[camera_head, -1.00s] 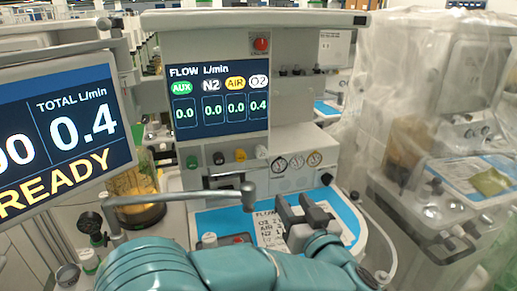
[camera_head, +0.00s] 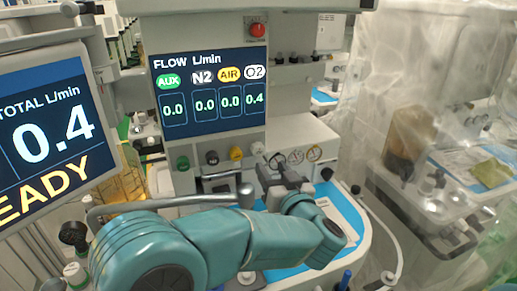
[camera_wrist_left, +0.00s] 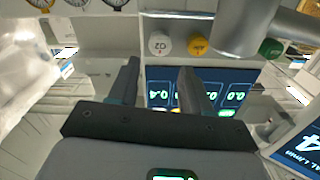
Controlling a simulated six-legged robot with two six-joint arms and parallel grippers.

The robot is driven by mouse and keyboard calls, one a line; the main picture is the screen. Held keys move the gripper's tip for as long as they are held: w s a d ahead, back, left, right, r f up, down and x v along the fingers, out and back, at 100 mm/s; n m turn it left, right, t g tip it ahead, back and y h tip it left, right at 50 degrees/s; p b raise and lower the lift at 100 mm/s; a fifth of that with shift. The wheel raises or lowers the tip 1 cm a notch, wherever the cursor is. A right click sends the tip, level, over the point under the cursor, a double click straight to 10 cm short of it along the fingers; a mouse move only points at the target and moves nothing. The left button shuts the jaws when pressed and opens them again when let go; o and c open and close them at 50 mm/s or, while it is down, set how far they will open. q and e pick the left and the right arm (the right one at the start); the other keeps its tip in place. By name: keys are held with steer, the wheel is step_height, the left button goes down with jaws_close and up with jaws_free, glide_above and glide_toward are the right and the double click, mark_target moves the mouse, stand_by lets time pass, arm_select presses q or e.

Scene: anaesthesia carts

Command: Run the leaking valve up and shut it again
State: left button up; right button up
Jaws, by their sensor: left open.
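The flow display (camera_head: 210,92) reads 0.4 under O2 and 0.0 under AUX, N2 and AIR. Below it is a row of valve knobs: green (camera_head: 183,163), black (camera_head: 211,157), yellow (camera_head: 236,153) and white (camera_head: 257,148), the white one under the O2 column. My left gripper (camera_head: 275,168) is open and empty, just below and right of the white knob. In the left wrist view its fingers (camera_wrist_left: 158,70) are spread, with the white knob (camera_wrist_left: 160,43) beyond the gap between their tips. Contact is not visible. My right gripper is not in view.
A grey bar (camera_head: 170,199) with an upright end crosses in front of the panel, left of my gripper. The side monitor (camera_head: 45,125) shows TOTAL 0.4. Gauges (camera_head: 296,156) sit right of the knobs. A blue-matted worktop (camera_head: 345,215) lies below. A plastic-draped cart (camera_head: 420,150) stands right.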

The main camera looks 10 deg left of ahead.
mark_target(260, 151)
arm_select(q)
steer(key=x, duration=0.9)
steer(key=shift+w+a+p, duration=0.15)
steer(key=shift+w+p, duration=0.05)
steer(key=shift+p, duration=0.2)
